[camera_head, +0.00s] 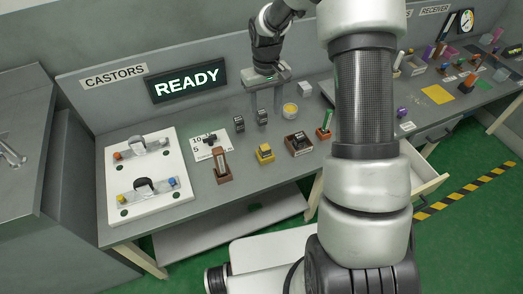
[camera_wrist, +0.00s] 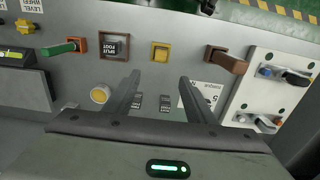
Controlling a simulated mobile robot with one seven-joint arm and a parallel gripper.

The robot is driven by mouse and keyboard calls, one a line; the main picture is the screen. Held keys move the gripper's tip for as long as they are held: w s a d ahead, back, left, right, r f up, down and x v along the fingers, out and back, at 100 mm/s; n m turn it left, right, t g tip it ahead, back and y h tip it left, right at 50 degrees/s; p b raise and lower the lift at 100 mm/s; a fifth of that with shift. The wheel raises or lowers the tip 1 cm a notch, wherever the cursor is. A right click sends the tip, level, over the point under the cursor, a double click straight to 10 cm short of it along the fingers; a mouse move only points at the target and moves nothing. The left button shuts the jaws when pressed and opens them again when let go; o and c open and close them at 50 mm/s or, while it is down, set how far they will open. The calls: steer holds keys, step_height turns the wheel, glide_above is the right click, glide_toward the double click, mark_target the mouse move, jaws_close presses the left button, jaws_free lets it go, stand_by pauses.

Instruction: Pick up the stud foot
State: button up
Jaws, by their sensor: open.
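A dark square tray with a brown rim (camera_head: 298,144) stands on the bench. It also shows in the wrist view (camera_wrist: 115,47), with a small white label on it that seems to read stud foot, upside down. I cannot clearly make out a separate part in the tray. My gripper (camera_head: 265,106) points down over the back of the bench, left of the tray in the head view. In the wrist view its two fingers (camera_wrist: 157,88) are spread with nothing between them. Two small dark grey blocks stand on the bench close to the fingers; one is the left block (camera_head: 238,123).
A yellow block (camera_head: 265,153), a brown wooden holder (camera_head: 220,167) and a yellow-topped round cup (camera_head: 290,110) stand nearby. A green-handled item (camera_head: 325,127) is right of the tray. A white plate with castors (camera_head: 150,178) lies left. An open drawer (camera_head: 430,175) juts out right.

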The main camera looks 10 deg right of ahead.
steer(key=b, duration=0.1)
glide_above(265, 147)
step_height(265, 147, down, 12)
steer(key=shift+w+r, duration=0.15)
steer(key=shift+r, duration=0.05)
steer(key=shift+s+f+b, duration=0.2)
steer(key=shift+f+b, duration=0.3)
steer(key=shift+f, duration=2.2)
steer(key=shift+c, duration=0.4)
steer(key=c, duration=1.1)
